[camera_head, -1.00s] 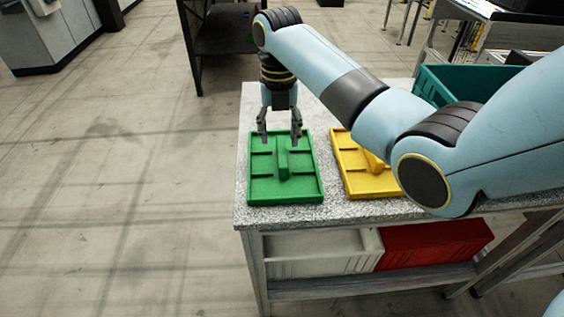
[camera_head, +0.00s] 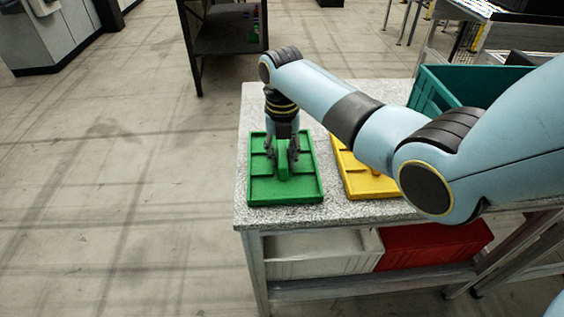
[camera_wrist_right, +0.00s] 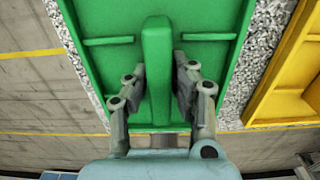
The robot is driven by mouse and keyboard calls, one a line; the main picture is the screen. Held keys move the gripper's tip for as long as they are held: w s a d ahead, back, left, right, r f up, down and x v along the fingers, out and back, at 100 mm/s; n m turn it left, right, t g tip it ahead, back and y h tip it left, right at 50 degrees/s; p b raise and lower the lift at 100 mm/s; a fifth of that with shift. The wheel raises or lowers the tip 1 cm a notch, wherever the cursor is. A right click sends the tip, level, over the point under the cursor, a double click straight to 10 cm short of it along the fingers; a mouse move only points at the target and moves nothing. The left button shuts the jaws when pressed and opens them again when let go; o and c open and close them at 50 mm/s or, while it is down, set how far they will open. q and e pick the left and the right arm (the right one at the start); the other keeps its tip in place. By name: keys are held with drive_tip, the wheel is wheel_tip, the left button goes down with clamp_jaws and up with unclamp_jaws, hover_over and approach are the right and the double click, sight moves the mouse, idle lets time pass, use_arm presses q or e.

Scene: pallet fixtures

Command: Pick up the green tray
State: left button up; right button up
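The green tray (camera_head: 285,190) lies flat on the left end of the speckled table top (camera_head: 350,211). It has low walls, small dividers and a raised central handle. My right gripper (camera_head: 283,157) is down at the tray with one finger on each side of the handle. In the right wrist view the right gripper (camera_wrist_right: 160,85) straddles the green handle (camera_wrist_right: 157,60) of the tray. The left finger looks very close to the handle, and a narrow gap shows on the right. Contact cannot be told for certain. My left gripper is not in view.
A yellow tray (camera_head: 356,181) lies just right of the green one, partly hidden by my right arm. A teal crate (camera_head: 432,92) stands at the back right. White (camera_head: 318,262) and red (camera_head: 432,250) bins sit on the shelf below. The floor left of the table is clear.

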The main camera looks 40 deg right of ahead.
clamp_jaws()
drive_tip(key=shift+r, duration=0.15)
